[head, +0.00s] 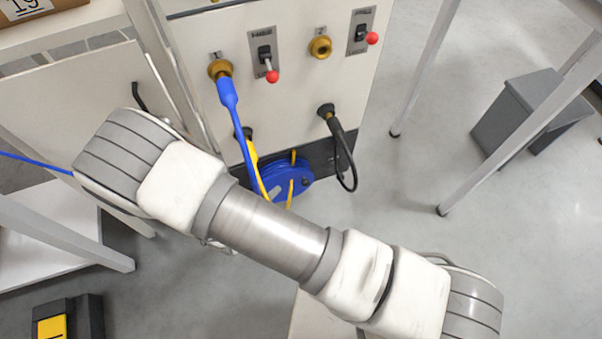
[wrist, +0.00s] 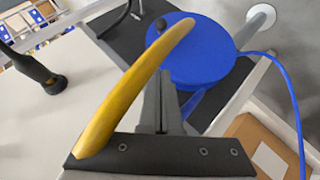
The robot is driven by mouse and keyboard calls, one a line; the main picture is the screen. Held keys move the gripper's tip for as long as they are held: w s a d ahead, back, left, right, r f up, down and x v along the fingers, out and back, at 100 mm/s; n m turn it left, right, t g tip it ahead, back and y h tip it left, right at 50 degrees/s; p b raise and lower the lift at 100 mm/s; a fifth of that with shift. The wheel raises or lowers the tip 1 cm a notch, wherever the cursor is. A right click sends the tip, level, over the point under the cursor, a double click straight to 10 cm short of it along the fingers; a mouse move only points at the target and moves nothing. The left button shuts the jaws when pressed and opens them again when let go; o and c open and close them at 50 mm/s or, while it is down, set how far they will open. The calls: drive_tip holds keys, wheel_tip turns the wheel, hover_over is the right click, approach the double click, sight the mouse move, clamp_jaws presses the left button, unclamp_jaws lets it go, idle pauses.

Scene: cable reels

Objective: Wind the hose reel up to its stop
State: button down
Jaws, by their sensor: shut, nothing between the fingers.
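The blue hose reel (wrist: 195,55) shows in the wrist view as a round disc on a dark mount, with a small dark knob at its upper left edge. Blue hose (wrist: 287,95) runs off its right side. A blue reel (head: 296,172) also shows low on the panel in the head view, partly hidden behind my arm. My gripper (wrist: 163,78) is shut and empty in the wrist view, its tips in front of the disc's lower left part. I cannot tell whether they touch it. In the head view my arm hides the gripper.
A yellow curved piece (wrist: 128,90) crosses close before the wrist camera. The panel (head: 295,80) carries brass fittings, red-tipped levers, a blue plug (head: 228,92) and a black cable (head: 352,170). A cardboard box (wrist: 257,147) lies below the reel.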

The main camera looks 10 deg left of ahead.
drive_tip(key=b, duration=0.3)
approach(303, 178)
drive_tip(key=w+a, duration=0.2)
drive_tip(key=shift+w, duration=0.3)
drive_tip(key=d+f, duration=0.1)
drive_tip(key=w+d+f+b, duration=0.1)
drive_tip(key=shift+f, duration=0.3)
drive_tip(key=shift+w+d+f, duration=0.15)
drive_tip(key=shift+d+f, duration=0.15)
drive_tip(key=shift+d, duration=0.1)
drive_tip(key=shift+w+d+f+g+y, duration=0.15)
drive_tip(key=shift+d+g+y, duration=0.1)
drive_tip(key=shift+g+y, duration=0.15)
